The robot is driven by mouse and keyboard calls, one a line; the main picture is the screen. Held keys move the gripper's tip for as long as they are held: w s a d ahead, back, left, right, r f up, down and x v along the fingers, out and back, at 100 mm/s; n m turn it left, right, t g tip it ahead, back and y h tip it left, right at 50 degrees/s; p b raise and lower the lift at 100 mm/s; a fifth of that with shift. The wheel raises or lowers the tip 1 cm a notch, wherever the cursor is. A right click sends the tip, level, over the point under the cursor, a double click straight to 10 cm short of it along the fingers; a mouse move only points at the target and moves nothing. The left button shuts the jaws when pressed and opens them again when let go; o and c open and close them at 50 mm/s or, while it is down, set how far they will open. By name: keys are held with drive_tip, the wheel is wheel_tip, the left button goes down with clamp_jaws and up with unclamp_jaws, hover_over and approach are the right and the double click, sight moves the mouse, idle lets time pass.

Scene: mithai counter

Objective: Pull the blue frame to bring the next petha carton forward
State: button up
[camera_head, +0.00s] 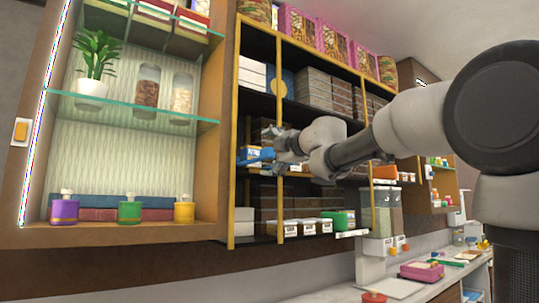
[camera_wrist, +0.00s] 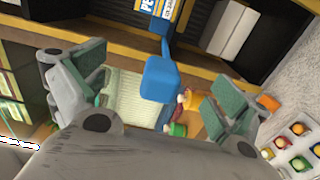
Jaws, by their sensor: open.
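The blue frame (camera_head: 258,156) is at the middle shelf of the dark cabinet in the head view. In the wrist view its blue handle (camera_wrist: 160,80) sticks out toward me on a narrow stem, between my fingers. A carton (camera_wrist: 157,9) with a blue and yellow label, partly reading "PE", shows behind the stem at the top edge. My gripper (camera_head: 276,146) is beside the blue frame. In the wrist view my gripper (camera_wrist: 152,84) is open, with green-padded fingers to the left and right of the handle.
Yellow upright dividers (camera_head: 279,110) stand close to my gripper. White cartons (camera_wrist: 236,28) show on the shelf nearby. A lit glass-shelved niche (camera_head: 130,150) with jars and a plant is at the left. A counter (camera_head: 420,292) lies below right.

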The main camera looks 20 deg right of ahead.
drive_tip(key=shift+s, duration=0.1)
idle(0.4)
drive_tip(key=v, duration=0.8)
idle(0.5)
